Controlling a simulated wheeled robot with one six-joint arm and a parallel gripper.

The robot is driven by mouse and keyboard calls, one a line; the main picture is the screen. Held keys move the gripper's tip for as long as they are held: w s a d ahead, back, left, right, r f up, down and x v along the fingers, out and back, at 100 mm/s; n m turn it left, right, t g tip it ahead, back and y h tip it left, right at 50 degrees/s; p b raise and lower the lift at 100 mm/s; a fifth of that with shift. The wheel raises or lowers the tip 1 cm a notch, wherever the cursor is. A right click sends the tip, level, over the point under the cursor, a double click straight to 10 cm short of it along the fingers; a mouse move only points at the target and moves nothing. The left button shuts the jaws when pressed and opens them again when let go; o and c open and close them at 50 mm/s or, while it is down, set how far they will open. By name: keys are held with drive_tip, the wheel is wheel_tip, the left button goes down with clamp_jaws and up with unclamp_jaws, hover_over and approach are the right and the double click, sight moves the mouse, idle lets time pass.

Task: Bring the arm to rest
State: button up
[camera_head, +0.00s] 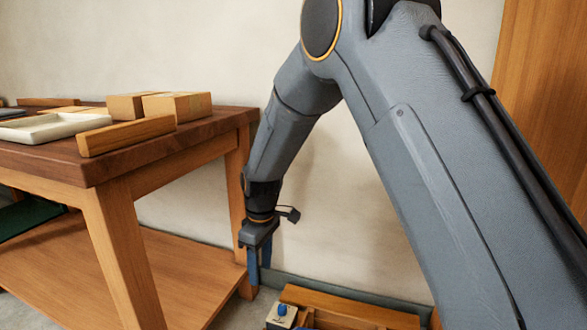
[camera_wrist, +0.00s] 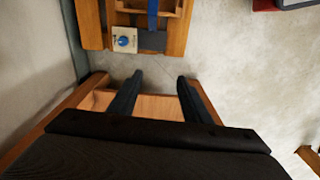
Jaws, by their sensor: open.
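My gripper (camera_head: 260,268) hangs at the end of my bent grey arm, pointing down beside the right end of the wooden table (camera_head: 150,146). In the wrist view my gripper (camera_wrist: 158,90) shows its two dark fingers spread apart with nothing between them. Beyond the fingertips, in the wrist view, is a wooden item on the floor (camera_wrist: 92,25) with a blue knob (camera_wrist: 123,41) on a pale plate. It also shows low in the head view (camera_head: 350,309), partly cut off by the frame.
On the tabletop are a white tray (camera_head: 58,127), cardboard-coloured boxes (camera_head: 176,105) and a wooden bar (camera_head: 126,135). The table has a lower shelf (camera_head: 180,275) close to my gripper. A wall stands behind.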

drive_tip(key=s+d+r+m, duration=0.1)
drive_tip(key=s+r+m, duration=0.1)
drive_tip(key=s+r, duration=0.45)
drive_tip(key=s+r+m, duration=0.1)
drive_tip(key=s+r, duration=0.3)
drive_tip(key=s, duration=0.5)
drive_tip(key=s+d+r+m+y, duration=0.1)
drive_tip(key=s+d+r+m, duration=0.15)
drive_tip(key=s, duration=0.65)
drive_tip(key=s+d+r+m, duration=0.15)
drive_tip(key=s+d, duration=0.25)
drive_tip(key=s, duration=0.5)
drive_tip(key=d+r+m+p, duration=0.3)
drive_tip(key=d+r+p, duration=0.7)
drive_tip(key=p, duration=0.7)
drive_tip(key=d+r+m+h+p, duration=0.1)
drive_tip(key=d+r+m+p, duration=0.2)
drive_tip(key=d+r+p, duration=0.7)
wheel_tip(320, 180, up, 5)
drive_tip(key=p, duration=0.6)
drive_tip(key=shift+w+d+h+p, duration=0.2)
drive_tip(key=shift+d+h+p, duration=0.1)
drive_tip(key=shift+p, duration=0.05)
